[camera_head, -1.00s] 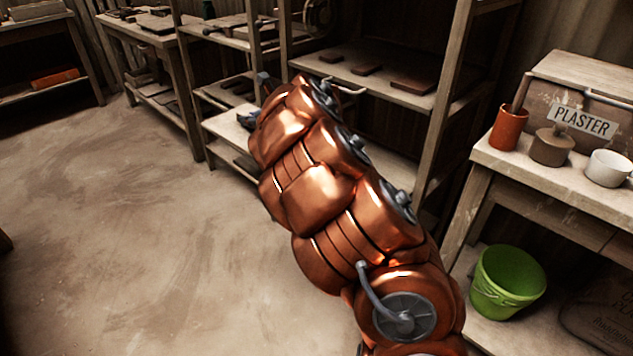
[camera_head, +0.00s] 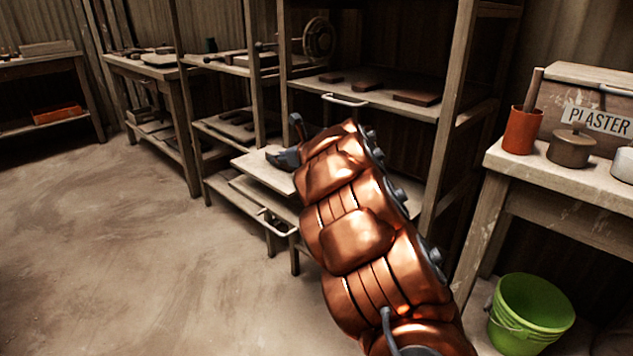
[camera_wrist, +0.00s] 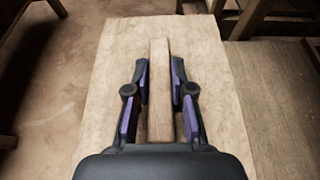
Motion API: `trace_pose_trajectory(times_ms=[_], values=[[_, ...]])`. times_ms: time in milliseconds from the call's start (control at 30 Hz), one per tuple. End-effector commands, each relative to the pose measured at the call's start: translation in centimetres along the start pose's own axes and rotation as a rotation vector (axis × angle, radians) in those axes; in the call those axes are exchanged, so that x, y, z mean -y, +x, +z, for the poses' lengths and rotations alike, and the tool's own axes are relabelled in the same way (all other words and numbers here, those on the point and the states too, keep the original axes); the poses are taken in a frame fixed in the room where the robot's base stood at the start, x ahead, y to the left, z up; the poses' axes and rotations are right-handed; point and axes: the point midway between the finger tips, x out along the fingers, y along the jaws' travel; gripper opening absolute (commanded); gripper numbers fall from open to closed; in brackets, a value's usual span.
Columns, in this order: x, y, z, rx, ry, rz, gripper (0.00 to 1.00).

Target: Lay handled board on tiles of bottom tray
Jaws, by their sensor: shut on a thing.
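The handled board is a pale wooden slab that fills the middle of the wrist view (camera_wrist: 107,95), with a bar-shaped wooden handle (camera_wrist: 160,118) on top. My gripper (camera_wrist: 160,65) has a finger on each side of this handle and is shut on it. In the head view, the board (camera_head: 262,172) looks roughly level in front of the rack, and my gripper (camera_head: 278,157) shows partly behind my copper arm. The bottom tray (camera_head: 258,200) with a metal handle juts out low, below the board. I cannot see tiles on it or tell whether the board touches it.
Dark tiles (camera_head: 417,98) lie on a higher shelf at right, and more lie on a left shelf (camera_head: 238,125). A rack post (camera_head: 452,110) stands right of my arm. A green bucket (camera_head: 530,312) sits under the plaster bench (camera_head: 560,185). The left floor is clear.

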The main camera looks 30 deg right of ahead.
Motion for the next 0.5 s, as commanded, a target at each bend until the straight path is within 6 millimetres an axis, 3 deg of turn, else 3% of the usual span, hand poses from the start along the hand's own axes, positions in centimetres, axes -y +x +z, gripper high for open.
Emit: trace_pose_trajectory(times_ms=[300,500], values=[[3.9,-4.7,-2.7,0.004,0.0,-0.002,0.0],[5.0,-6.3,-3.5,0.002,-0.001,0.003,0.0]])
